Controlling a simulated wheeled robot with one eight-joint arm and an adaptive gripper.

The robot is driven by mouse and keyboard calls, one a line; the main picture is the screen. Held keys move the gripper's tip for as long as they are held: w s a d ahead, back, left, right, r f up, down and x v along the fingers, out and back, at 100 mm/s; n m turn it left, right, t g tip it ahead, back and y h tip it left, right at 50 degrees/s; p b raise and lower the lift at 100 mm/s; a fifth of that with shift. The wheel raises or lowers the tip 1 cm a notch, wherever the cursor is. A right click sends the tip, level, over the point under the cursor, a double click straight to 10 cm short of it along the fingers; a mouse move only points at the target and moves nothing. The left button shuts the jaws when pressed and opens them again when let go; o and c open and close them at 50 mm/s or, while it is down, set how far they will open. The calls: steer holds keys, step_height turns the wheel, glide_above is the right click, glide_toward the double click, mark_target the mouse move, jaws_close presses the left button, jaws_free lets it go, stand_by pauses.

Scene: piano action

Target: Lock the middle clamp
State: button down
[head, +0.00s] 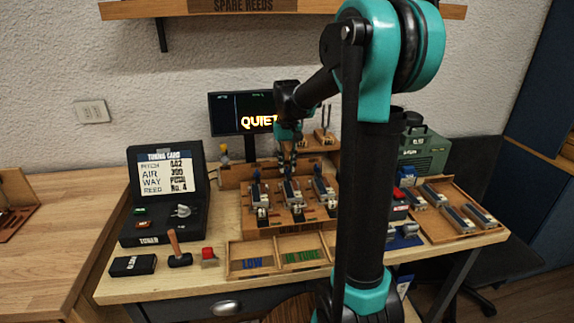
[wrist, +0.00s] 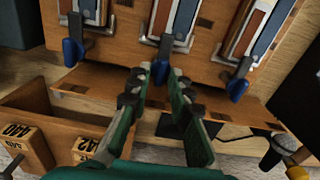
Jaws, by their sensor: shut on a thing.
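The middle clamp's blue lever (wrist: 161,66) is between my gripper's fingertips (wrist: 160,74) in the wrist view. The green fingers with dark pads are closed on it, one on each side. The lever hangs at the end of the middle reed holder (wrist: 175,20). In the head view my gripper (head: 287,166) reaches down to the middle holder (head: 294,195) on the wooden stand, and the lever is too small to make out there. Whether the clamp is locked I cannot tell.
Blue levers of the neighbouring clamps stand close on the left (wrist: 72,50) and right (wrist: 238,88) in the wrist view. A wooden box with numbered blocks (wrist: 90,150) is below left. A microphone (wrist: 270,158) is at lower right. Sorting trays (head: 278,256) lie before the stand.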

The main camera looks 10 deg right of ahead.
stand_by(0.4)
steer(key=c, duration=1.4)
jaws_free()
step_height(320, 180, up, 12)
